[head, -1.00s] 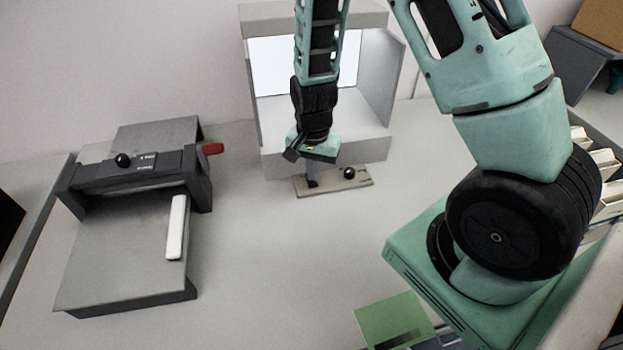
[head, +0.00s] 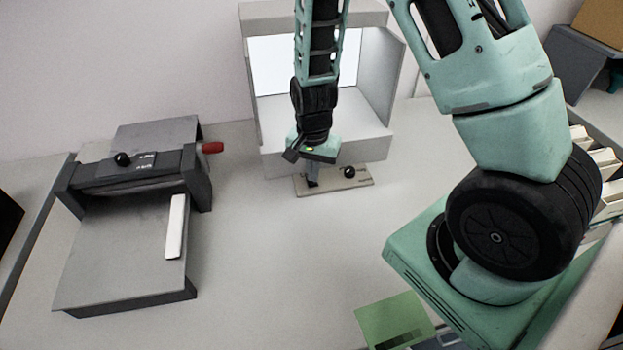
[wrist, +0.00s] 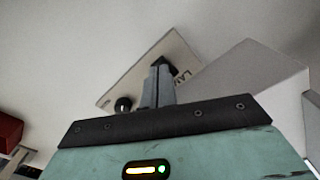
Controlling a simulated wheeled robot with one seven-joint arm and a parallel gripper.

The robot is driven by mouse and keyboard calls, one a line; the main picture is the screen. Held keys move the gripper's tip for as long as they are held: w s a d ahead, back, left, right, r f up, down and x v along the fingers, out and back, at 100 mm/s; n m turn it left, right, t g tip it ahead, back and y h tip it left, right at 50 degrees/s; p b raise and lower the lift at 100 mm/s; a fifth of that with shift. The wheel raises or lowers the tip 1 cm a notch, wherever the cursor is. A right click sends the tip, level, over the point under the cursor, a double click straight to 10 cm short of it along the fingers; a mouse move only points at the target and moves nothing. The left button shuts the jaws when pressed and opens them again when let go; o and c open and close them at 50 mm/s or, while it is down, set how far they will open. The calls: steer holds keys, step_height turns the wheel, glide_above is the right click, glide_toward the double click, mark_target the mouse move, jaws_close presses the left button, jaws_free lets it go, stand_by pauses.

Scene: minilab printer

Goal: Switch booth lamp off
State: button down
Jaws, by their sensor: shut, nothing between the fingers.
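The viewing booth (head: 275,145) is a grey box with a bright white panel (head: 276,65) at its back, so it looks lit. A pale control plate (head: 335,188) lies on the table in front of it, with a black round knob (head: 348,172) on its right part. My gripper (head: 313,182) is shut over the left part of the plate. In the wrist view the shut fingers (wrist: 158,82) reach a small dark part beside partly hidden lettering on the plate (wrist: 130,88). The fingers hide most of that part, and I cannot tell if they touch it. The knob (wrist: 123,104) is beside the fingers.
A grey machine (head: 130,215) with a black knob, a red handle (head: 212,148) and a white bar (head: 175,226) stands at left. A green card (head: 385,318) lies at the front. White items (head: 596,160) are at far right. The table middle is clear.

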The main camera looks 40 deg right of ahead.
steer(key=shift+f+b, duration=0.45)
steer(key=shift+f, duration=0.25)
steer(key=shift+r, duration=0.1)
step_height(320, 180, up, 7)
steer(key=p, duration=0.6)
stand_by(0.4)
stand_by(0.4)
steer(key=s+a+r+n+y, duration=0.1)
steer(key=s+a+r+n, duration=0.25)
steer(key=a+r, duration=0.2)
steer(key=s+a+r+n, duration=0.2)
steer(key=a+r+n, duration=0.25)
steer(key=a, duration=0.25)
steer(key=s+a+r+n, duration=0.2)
steer(key=s+r+n, duration=0.2)
steer(key=s, duration=0.3)
steer(key=s+a+r+n, duration=0.3)
steer(key=s+r+n, duration=0.2)
steer(key=s+n, duration=0.1)
steer(key=shift+s+a, duration=0.35)
steer(key=shift+s, duration=0.3)
